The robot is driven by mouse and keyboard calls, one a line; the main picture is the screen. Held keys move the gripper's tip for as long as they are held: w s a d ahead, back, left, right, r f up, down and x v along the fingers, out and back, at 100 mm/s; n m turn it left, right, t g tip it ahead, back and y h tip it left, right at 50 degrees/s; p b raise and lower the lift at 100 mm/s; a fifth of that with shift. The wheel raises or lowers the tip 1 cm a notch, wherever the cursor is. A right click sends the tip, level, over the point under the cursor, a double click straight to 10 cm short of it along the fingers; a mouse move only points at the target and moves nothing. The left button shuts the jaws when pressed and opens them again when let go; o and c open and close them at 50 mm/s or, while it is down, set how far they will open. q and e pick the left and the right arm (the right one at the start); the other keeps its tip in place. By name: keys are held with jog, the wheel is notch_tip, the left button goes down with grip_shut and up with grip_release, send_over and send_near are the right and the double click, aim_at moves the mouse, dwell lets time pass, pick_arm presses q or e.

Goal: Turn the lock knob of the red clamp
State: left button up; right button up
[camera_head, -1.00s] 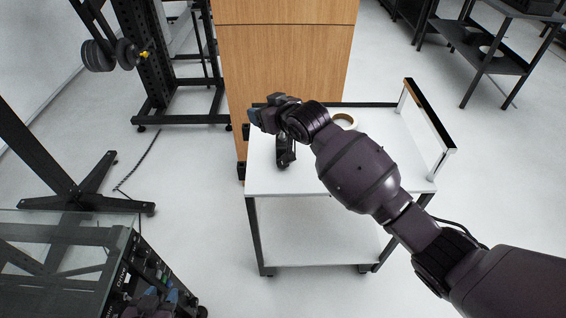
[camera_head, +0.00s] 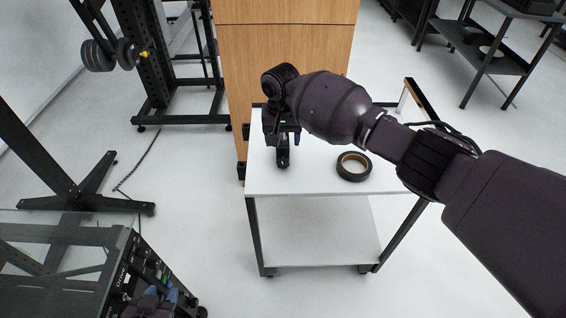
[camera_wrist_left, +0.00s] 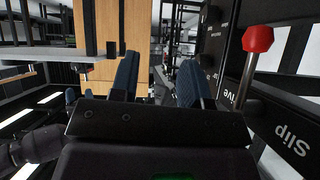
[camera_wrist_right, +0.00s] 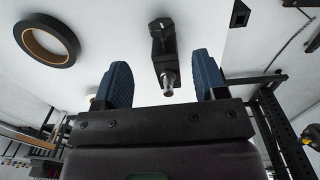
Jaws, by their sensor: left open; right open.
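No red clamp shows clearly. A black clamp-like device (camera_head: 283,157) lies on the white table, and it also shows in the right wrist view (camera_wrist_right: 162,36). It has a silver round end (camera_wrist_right: 168,80). My right gripper (camera_head: 282,139) points down above this device. Its blue fingers are open (camera_wrist_right: 163,74), with the silver end between them in the picture; contact is not visible. My left gripper (camera_head: 158,303) is low at the bottom left of the head view, by a black panel unit. Its fingers are open and empty (camera_wrist_left: 159,76).
A black tape roll (camera_head: 354,166) lies on the white table (camera_head: 315,178), right of the device. A wooden cabinet (camera_head: 285,50) stands behind. Close to my left gripper is a panel (camera_wrist_left: 225,55) with a red-knobbed lever (camera_wrist_left: 257,40). A glass-topped unit (camera_head: 65,230) stands at left.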

aim_at(283, 161)
notch_tip(283, 161, down, 8)
jog(key=shift+f+b, duration=0.25)
jog(key=shift+b, duration=0.75)
jog(key=shift+f, duration=0.75)
pick_arm(q)
jog(key=shift+w+d+f, duration=0.15)
jog(key=shift+w+f, duration=0.2)
jog(key=shift+f, duration=0.2)
pick_arm(e)
jog(key=shift+c, duration=0.4)
jog(key=c, duration=0.8)
jog(key=shift+h, duration=0.6)
jog(key=shift+c, duration=0.2)
pick_arm(q)
jog(key=shift+s+f, duration=0.15)
jog(key=shift+f, duration=0.05)
pick_arm(e)
jog(key=shift+h, duration=0.8)
pick_arm(q)
jog(key=shift+r, duration=0.1)
pick_arm(e)
jog(key=o, duration=0.9)
